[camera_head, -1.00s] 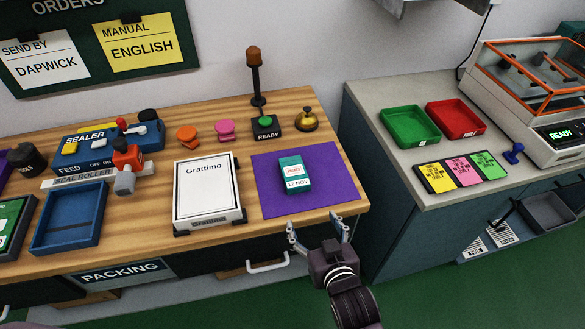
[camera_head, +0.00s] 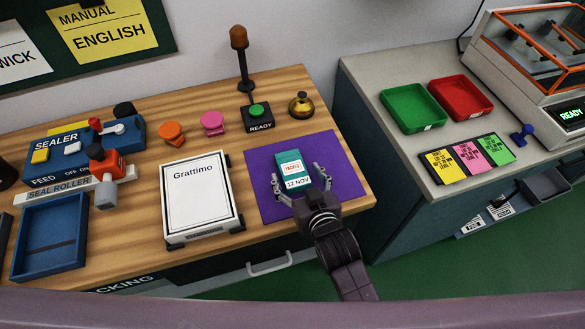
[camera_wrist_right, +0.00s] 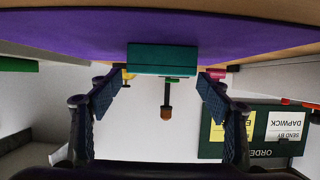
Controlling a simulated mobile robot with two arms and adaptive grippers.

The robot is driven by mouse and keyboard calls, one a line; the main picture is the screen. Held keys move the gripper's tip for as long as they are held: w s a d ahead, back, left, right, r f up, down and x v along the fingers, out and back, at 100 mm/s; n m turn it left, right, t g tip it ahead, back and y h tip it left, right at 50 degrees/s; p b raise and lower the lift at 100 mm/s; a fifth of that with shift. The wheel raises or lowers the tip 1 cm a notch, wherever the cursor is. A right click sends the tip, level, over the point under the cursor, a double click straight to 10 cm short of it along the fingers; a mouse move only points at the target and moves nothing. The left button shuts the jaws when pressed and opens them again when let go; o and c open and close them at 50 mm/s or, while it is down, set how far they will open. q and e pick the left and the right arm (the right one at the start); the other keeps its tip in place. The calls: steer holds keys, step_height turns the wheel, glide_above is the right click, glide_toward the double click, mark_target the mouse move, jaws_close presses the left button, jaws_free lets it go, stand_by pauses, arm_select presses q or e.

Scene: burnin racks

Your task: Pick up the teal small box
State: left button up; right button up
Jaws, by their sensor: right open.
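The teal small box (camera_head: 290,166) lies on a purple mat (camera_head: 258,190) on the wooden packing table. A white label on it reads "12 NOV". My right gripper (camera_head: 299,186) is open, with its fingertips on either side of the box's near end. In the right wrist view, the teal box (camera_wrist_right: 162,59) is ahead between the two spread fingers of my right gripper (camera_wrist_right: 161,95), and no contact shows. My left gripper is not in view.
Left of the mat is a "Grattimo" sheet (camera_head: 196,195) on a stand. Behind are a green READY button (camera_head: 257,112), a brass bell (camera_head: 301,106) and a lamp post (camera_head: 241,60). A grey counter with green (camera_head: 413,107) and red trays stands to the right.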

mark_target(293, 168)
steer(key=x, duration=0.5)
steer(key=shift+p, duration=0.3)
steer(key=shift+c, duration=0.3)
steer(key=c, duration=1.2)
steer(key=shift+r, duration=0.1)
steer(key=shift+c, duration=0.2)
